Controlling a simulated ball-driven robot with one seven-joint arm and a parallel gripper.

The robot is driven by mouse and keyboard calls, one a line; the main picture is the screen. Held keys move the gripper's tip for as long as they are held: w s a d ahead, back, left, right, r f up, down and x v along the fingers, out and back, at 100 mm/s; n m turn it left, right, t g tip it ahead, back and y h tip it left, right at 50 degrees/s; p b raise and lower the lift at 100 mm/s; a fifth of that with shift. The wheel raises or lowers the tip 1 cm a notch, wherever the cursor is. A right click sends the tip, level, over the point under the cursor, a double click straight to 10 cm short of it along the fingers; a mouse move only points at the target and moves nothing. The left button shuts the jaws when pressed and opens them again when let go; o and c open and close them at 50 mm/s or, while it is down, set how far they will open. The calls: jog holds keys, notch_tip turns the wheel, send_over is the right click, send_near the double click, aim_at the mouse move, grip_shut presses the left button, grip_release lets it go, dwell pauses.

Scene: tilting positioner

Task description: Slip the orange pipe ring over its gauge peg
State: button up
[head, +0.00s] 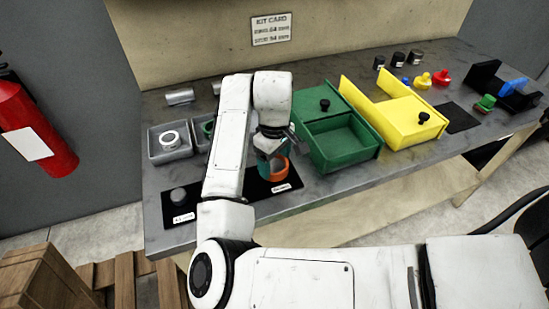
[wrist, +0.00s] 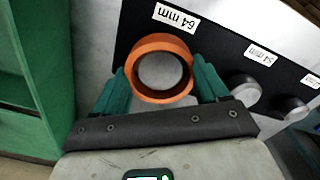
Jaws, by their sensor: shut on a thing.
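The orange pipe ring (wrist: 151,44) is held between the two green fingers of my gripper (wrist: 160,70), which is shut on it. In the head view the ring (head: 280,172) is at the right end of the black gauge board (head: 231,203), under my gripper (head: 270,165). In the wrist view a round grey peg top (wrist: 160,72) shows through the ring, beside the 64 mm label (wrist: 176,17). The ring lines up with this peg, but I cannot tell whether it is above it or around it. A 54 mm peg (wrist: 244,90) and a smaller peg (wrist: 290,107) stand further right.
A green bin (head: 340,145) stands close right of my gripper, with a yellow bin (head: 408,122) beyond it. A grey tray (head: 169,143) with a white ring lies left. My arm hides part of the board and another tray. A fire extinguisher (head: 38,130) hangs far left.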

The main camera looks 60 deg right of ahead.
jog(key=o, duration=1.2)
notch_tip(320, 180, up, 11)
jog(key=p, duration=0.1)
jog(key=shift+f, duration=0.15)
dwell(0.6)
